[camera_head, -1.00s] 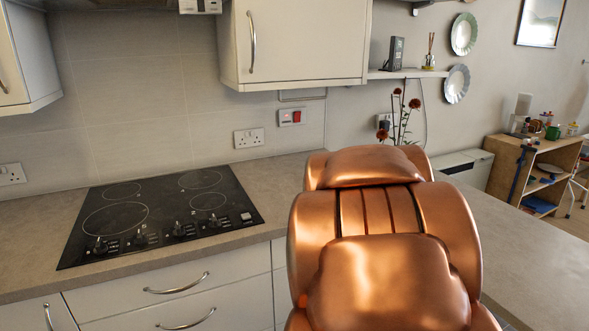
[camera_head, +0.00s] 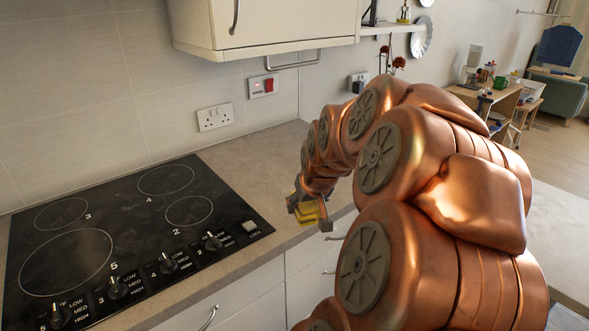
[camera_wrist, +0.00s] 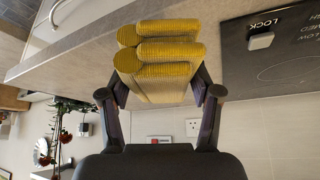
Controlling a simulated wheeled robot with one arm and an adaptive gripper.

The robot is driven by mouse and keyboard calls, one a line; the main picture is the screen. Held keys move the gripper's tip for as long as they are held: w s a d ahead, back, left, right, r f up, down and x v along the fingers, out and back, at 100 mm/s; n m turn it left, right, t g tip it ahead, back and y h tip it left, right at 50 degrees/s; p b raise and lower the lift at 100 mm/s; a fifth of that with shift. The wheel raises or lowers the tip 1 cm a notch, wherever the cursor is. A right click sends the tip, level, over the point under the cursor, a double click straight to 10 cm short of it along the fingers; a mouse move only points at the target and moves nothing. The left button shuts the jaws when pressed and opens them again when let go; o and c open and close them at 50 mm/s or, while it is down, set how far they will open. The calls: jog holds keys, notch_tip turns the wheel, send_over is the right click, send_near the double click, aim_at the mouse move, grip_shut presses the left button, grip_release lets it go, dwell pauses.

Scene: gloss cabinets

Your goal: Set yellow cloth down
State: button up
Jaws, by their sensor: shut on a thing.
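The yellow cloth (camera_wrist: 155,70) is folded into a thick bundle with rounded folds. In the wrist view, my gripper (camera_wrist: 160,92) has a finger on each side of it and is shut on it. In the head view, my gripper (camera_head: 311,202) is small, at the end of my copper arm, with the yellow cloth (camera_head: 308,214) below it. The cloth is near the front edge of the worktop (camera_head: 250,165), just right of the hob. I cannot tell whether it touches the worktop.
A black hob (camera_head: 125,235) with knobs fills the left of the worktop. A wall cabinet (camera_head: 265,22) hangs above. Sockets (camera_head: 215,117) and a red switch (camera_head: 264,86) are on the wall. Drawers (camera_head: 235,305) lie below the front edge. Worktop behind my gripper is clear.

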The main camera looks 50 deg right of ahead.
jog(key=w+d+p, duration=0.1)
jog(key=w+d, duration=0.1)
jog(key=d, duration=0.2)
jog(key=w+d+f+p, duration=0.1)
jog(key=w+d, duration=0.2)
jog(key=d, duration=0.1)
jog(key=w+d+p, duration=0.2)
jog(key=w+d, duration=0.1)
jog(key=d, duration=0.1)
jog(key=shift+w+d+f, duration=0.1)
jog(key=shift+d+f, duration=0.1)
jog(key=shift+d, duration=0.1)
jog(key=shift+f+p, duration=0.75)
jog(key=shift+f, duration=1.1)
jog(key=o, duration=1.5)
jog(key=shift+r, duration=0.1)
jog(key=shift+b+v, duration=1.45)
jog(key=shift+v, duration=4.5)
